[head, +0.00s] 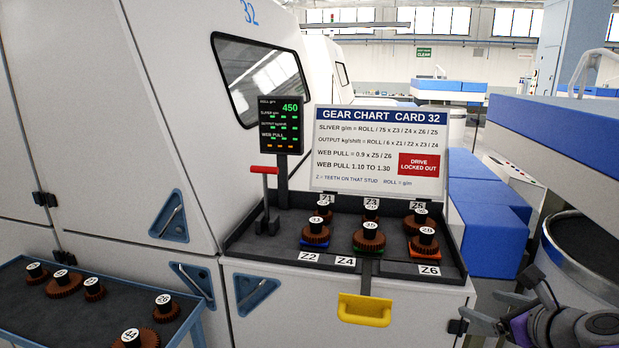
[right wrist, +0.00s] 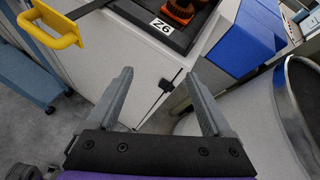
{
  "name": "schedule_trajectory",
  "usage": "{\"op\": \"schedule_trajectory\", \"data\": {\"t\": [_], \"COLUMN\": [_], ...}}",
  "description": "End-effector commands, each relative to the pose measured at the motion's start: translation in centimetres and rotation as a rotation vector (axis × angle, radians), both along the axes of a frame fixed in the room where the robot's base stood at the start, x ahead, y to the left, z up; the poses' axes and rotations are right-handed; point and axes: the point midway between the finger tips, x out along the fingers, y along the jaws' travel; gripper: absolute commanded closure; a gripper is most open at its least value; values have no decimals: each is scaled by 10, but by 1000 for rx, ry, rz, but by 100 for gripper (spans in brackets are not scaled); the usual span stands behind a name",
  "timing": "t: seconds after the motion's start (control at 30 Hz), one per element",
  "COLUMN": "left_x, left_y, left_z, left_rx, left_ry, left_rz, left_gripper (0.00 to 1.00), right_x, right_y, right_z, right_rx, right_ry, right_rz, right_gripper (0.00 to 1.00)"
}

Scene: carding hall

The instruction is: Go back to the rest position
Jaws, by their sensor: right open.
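My right gripper (head: 513,302) is at the lower right of the head view, in front of and to the right of the gear cabinet (head: 300,291). In the right wrist view its two fingers (right wrist: 165,98) are spread, with nothing between them. Below them are the cabinet's corner and the floor. My left gripper is not in the head view.
Brown numbered gears stand on studs in the black tray (head: 270,254) behind a yellow handle (head: 364,310). A blue cart (head: 189,326) with loose gears is at lower left. A grey can (head: 575,270) stands close on the right. A gear chart (head: 380,150) stands behind the tray.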

Motion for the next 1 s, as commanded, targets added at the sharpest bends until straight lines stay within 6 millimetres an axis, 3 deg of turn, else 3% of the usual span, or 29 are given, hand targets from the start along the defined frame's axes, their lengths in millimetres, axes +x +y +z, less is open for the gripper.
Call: {"op": "schedule_trajectory", "data": {"t": [0.03, 0.17, 0.3, 0.43, 0.6, 0.7, 1.0], "left_x": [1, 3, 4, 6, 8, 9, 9], "left_y": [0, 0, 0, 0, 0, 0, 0], "left_z": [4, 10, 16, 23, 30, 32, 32], "left_rx": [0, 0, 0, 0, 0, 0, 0], "left_ry": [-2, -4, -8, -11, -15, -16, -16], "left_rz": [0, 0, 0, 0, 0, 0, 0], "left_gripper": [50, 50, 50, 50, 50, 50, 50], "right_x": [-2, -19, -54, -97, -140, -154, -161], "right_y": [23, 74, 130, 168, 187, 190, 189], "right_z": [-15, -61, -119, -173, -219, -233, -241], "right_rx": [-109, -441, -877, -1322, -1768, -1920, -2010], "right_ry": [34, 114, 166, 162, 107, 78, 61], "right_rz": [105, 411, 848, 1315, 1798, 1965, 2068], "right_gripper": [16, 16, 16, 16, 16, 16, 16]}}
